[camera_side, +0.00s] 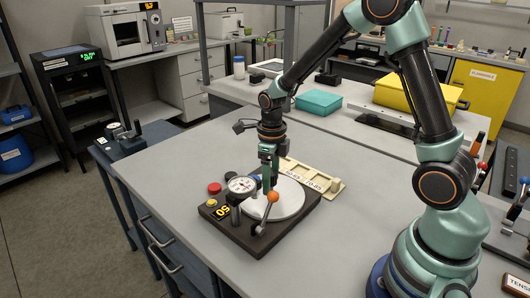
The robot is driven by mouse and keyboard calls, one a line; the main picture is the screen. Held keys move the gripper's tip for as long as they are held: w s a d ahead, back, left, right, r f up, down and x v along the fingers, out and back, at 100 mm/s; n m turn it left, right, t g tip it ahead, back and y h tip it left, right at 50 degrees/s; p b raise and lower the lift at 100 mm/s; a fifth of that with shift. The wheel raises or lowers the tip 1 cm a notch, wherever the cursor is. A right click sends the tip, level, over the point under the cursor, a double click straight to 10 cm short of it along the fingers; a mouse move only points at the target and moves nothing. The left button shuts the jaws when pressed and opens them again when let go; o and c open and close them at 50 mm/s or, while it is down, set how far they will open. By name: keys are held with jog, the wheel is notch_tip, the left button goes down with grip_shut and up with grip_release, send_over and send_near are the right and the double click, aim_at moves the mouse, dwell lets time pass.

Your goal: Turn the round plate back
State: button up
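The round plate (286,205) is a pale grey-white disc on a dark square base (258,241) on the table. A dial gauge (242,185) on a post and a lever with an orange knob (272,197) stand in front of the plate and cover part of it. My gripper (267,185) points down over the left part of the plate, close behind the orange knob. Its fingertips are small and partly hidden, so I cannot tell whether they are open or touch anything.
On the base are a red button (214,188) and a yellow "50" label (222,211). A cream tray (312,180) lies behind the plate. A teal box (318,102) and a yellow case (417,93) are on the bench behind. The table's left front is clear.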

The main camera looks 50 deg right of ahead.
jog(key=shift+r, duration=0.1)
jog(key=shift+r, duration=2.65)
